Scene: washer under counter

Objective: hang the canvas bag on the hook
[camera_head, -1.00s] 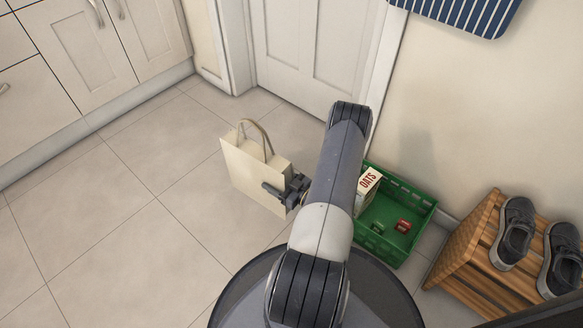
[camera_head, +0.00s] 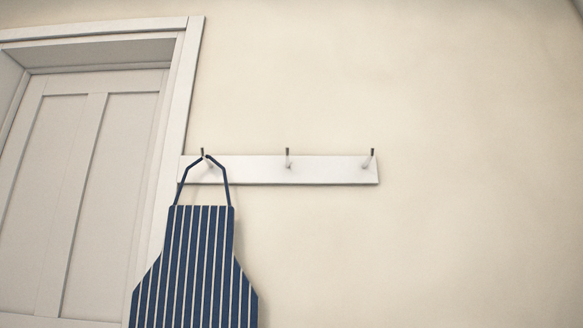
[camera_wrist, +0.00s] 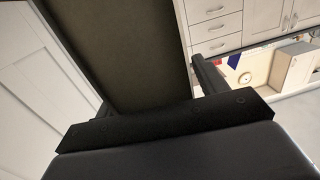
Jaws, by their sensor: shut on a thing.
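The white hook rail (camera_head: 330,170) is on the wall in the head view, with 3 hooks. The left hook (camera_head: 203,153) carries an apron. The middle hook (camera_head: 288,158) and the right hook (camera_head: 369,159) are bare. In the wrist view a dark, shaded panel of the canvas bag (camera_wrist: 115,45) fills the space between the fingers of my gripper (camera_wrist: 152,88). My gripper is shut on the bag. The bag's handles are out of sight, and the head view shows neither the bag nor my gripper.
A navy striped apron (camera_head: 195,265) hangs left of the bare hooks. A white panelled door (camera_head: 75,190) stands further left, and the wall right of the rail is clear. White drawers (camera_wrist: 215,30) show in the wrist view.

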